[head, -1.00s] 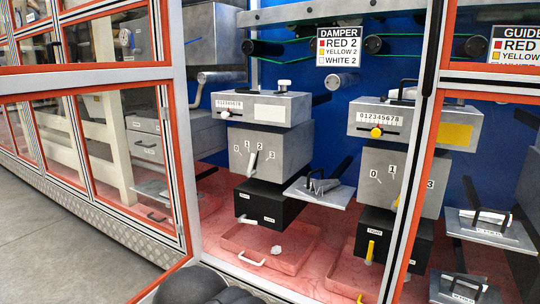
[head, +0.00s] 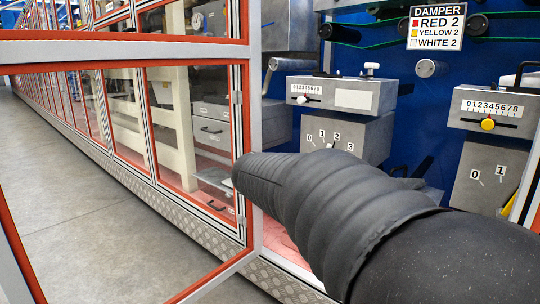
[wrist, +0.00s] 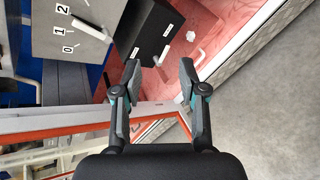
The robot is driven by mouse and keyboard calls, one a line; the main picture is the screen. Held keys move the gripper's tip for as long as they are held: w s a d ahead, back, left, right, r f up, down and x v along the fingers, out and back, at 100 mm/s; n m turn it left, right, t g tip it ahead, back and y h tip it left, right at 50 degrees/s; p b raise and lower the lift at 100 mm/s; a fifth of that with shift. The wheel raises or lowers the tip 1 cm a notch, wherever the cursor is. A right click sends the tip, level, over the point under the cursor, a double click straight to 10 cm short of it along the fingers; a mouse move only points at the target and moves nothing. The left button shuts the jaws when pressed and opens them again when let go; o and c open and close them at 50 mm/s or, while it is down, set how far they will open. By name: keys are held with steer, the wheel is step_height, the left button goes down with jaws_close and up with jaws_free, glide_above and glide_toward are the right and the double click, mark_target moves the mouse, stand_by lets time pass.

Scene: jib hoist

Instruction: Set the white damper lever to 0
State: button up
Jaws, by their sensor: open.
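The white damper lever (head: 332,145) is on a grey box (head: 376,138) with a dial marked 0 to 3. In the head view it is small and appears to point near the 2. In the wrist view the lever (wrist: 91,29) sticks out from the dial face at upper left, beside the marks 0, 1 and 2. My gripper (wrist: 160,68) is open and empty, below and to the right of the lever in that view, apart from it. In the head view my dark arm hides the gripper and the lower part of the box.
An orange-edged door frame (head: 248,100) stands open left of the arm, and its rail (wrist: 150,112) crosses behind my fingers. A black box (wrist: 147,32) and a pink floor (wrist: 215,25) lie by the dial. A yellow-knob unit (head: 487,124) is at right. Grey floor (head: 60,190) is clear.

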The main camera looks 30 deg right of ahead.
steer(key=w+d+r+n+t+h+b, duration=0.1)
steer(key=w+d+n+h, duration=0.25)
steer(key=w, duration=0.35)
steer(key=w+d+r+n+t+h+b, duration=0.1)
steer(key=w+d+n+h+b, duration=0.1)
steer(key=w+d+n, duration=0.45)
steer(key=shift+m, duration=0.8)
steer(key=x, duration=0.4)
steer(key=w+x, duration=0.1)
steer(key=x, duration=0.3)
steer(key=w+x, duration=0.1)
steer(key=x, duration=0.3)
steer(key=shift+a+r+p, duration=0.1)
steer(key=shift+a+p, duration=0.1)
steer(key=shift+p, duration=0.15)
jaws_close()
